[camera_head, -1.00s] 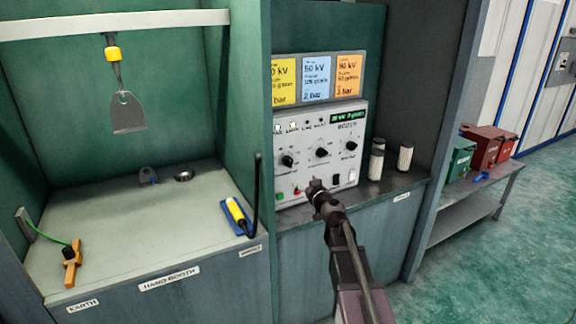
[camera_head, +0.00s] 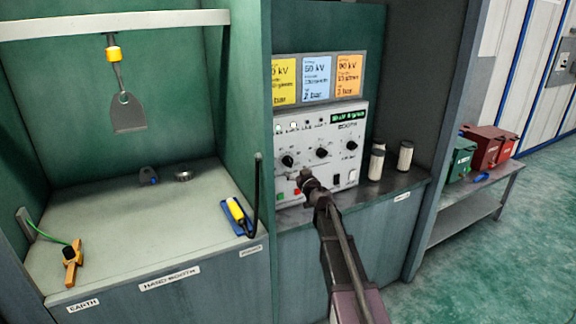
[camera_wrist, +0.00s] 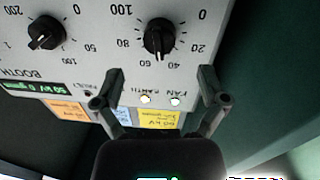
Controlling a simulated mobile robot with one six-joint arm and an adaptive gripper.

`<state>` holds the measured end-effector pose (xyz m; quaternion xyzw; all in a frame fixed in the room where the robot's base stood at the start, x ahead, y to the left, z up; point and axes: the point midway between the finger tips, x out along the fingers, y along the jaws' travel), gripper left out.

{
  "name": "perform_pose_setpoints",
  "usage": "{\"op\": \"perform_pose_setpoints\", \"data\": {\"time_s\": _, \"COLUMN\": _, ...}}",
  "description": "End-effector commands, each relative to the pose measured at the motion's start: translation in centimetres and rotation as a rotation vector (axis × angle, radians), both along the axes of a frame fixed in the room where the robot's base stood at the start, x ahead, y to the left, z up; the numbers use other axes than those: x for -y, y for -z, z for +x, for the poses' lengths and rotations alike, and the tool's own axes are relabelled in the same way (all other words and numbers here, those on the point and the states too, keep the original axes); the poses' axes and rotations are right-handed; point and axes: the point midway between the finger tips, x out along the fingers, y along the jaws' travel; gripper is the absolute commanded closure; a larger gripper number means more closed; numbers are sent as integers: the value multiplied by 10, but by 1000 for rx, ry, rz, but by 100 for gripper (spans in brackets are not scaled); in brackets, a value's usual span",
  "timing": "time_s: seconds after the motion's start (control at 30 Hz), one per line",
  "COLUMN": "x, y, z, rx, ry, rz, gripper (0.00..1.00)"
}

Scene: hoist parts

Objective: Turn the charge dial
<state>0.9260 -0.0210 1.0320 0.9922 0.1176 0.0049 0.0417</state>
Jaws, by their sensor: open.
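The grey control unit (camera_head: 335,172) has a row of black dials. The left dial (camera_head: 288,161), which I take as the charge dial, shows in the wrist view (camera_wrist: 160,38) with a 0 to 100 scale, its pointer between 40 and 60. The middle dial (camera_head: 321,153) shows in the wrist view (camera_wrist: 46,33) with a scale up to 200. My gripper (camera_wrist: 160,76) is open and empty. The charge dial lies ahead, between the lines of its fingers, apparently untouched. In the head view my gripper (camera_head: 306,180) is just below the dials.
Yellow, blue and orange cards (camera_head: 316,78) stand above the unit. Two pale cylinders (camera_head: 405,156) are on the counter to its right. The booth's green side wall (camera_head: 247,110) stands close left, with a black upright rod (camera_head: 256,195) at its front edge.

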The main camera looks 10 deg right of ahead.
Motion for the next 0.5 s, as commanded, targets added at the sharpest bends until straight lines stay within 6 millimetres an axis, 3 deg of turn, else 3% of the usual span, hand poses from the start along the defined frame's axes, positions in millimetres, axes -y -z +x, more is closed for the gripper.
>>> {"op": "perform_pose_setpoints", "data": {"time_s": 0.03, "x": -2, "y": 0, "z": 12, "rx": 0, "ry": -1, "rz": 0, "gripper": 8}}
{"op": "perform_pose_setpoints", "data": {"time_s": 0.2, "x": -8, "y": 0, "z": 36, "rx": 0, "ry": -1, "rz": 0, "gripper": 8}}
{"op": "perform_pose_setpoints", "data": {"time_s": 0.5, "x": -14, "y": 0, "z": 59, "rx": 0, "ry": 0, "rz": 0, "gripper": 8}}
